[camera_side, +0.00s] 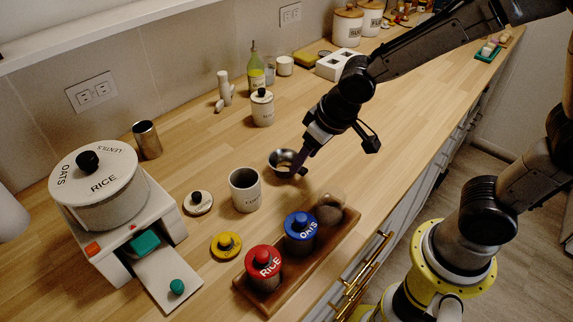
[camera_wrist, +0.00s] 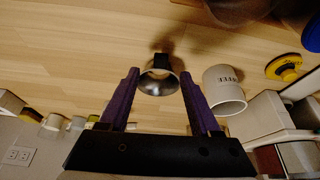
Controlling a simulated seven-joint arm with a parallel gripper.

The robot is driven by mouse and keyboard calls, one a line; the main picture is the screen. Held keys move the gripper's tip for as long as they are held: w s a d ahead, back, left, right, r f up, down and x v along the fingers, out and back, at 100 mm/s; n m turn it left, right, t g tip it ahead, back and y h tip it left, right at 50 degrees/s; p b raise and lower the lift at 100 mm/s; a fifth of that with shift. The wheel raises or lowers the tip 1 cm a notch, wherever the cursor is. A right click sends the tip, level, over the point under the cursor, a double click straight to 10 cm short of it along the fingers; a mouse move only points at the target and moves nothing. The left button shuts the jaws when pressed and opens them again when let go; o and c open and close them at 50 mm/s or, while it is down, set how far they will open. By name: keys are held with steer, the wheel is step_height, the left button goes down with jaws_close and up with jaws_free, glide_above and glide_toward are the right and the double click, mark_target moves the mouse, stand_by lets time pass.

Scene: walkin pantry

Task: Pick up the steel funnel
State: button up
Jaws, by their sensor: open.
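The steel funnel (camera_side: 282,158) rests on the wooden counter, its shiny round bowl visible. In the wrist view the funnel (camera_wrist: 158,84) shows as a metal ring with a dark block at its far edge. My gripper (camera_side: 299,164) is right at the funnel's right side in the side view and hides part of it. In the wrist view my gripper's purple fingers (camera_wrist: 158,75) are spread, one on each side of the funnel, with small gaps. Nothing is held. The exact height of the fingertips over the counter is hard to tell.
A white coffee canister (camera_side: 245,191) stands open close by the funnel. A wooden tray (camera_side: 318,252) holds red-lidded and blue-lidded jars. A yellow lid (camera_side: 226,246) and white lid (camera_side: 198,203) lie nearby. A dispenser (camera_side: 105,205) stands left.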

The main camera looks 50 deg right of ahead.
steer(key=shift+x, duration=2.75)
steer(key=shift+s, duration=0.15)
jaws_close()
